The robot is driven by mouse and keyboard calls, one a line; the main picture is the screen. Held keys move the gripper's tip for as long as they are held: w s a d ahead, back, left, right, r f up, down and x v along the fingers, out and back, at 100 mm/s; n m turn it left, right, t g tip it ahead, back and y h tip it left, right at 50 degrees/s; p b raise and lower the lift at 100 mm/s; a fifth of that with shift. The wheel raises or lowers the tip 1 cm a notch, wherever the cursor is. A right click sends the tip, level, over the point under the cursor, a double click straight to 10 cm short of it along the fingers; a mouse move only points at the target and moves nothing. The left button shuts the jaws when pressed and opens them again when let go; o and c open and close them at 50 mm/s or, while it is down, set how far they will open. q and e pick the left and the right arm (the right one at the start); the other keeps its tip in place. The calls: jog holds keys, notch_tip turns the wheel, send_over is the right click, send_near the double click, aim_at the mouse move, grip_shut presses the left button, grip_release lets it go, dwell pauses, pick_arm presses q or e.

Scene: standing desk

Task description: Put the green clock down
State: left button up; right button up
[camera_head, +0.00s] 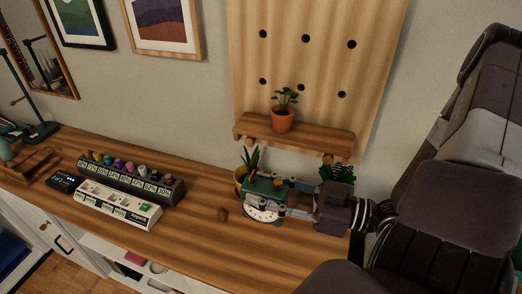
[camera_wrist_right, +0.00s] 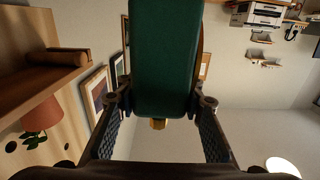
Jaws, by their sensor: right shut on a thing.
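The green clock (camera_head: 265,190) has a white round dial and sits between the fingers of my right gripper (camera_head: 283,197) in the head view. In the right wrist view the clock's green body (camera_wrist_right: 165,60) fills the space between the two fingertips (camera_wrist_right: 160,103), which press on its sides. The clock is low over the wooden desk (camera_head: 190,215), near its right part; I cannot tell whether it touches the desktop. My left gripper is not in view.
A yellow-potted plant (camera_head: 241,180) stands just behind the clock. A wooden shelf (camera_head: 290,137) with a terracotta-potted plant (camera_head: 283,118) is above.

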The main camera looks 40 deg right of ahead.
jog(key=shift+f+b, duration=2.15)
jog(key=shift+f, duration=7.65)
jog(key=o, duration=1.4)
jog(key=shift+f, duration=0.15)
jog(key=shift+s, duration=0.1)
jog(key=v, duration=0.7)
jog(key=shift+s+d, duration=0.1)
jog(key=shift+s, duration=0.05)
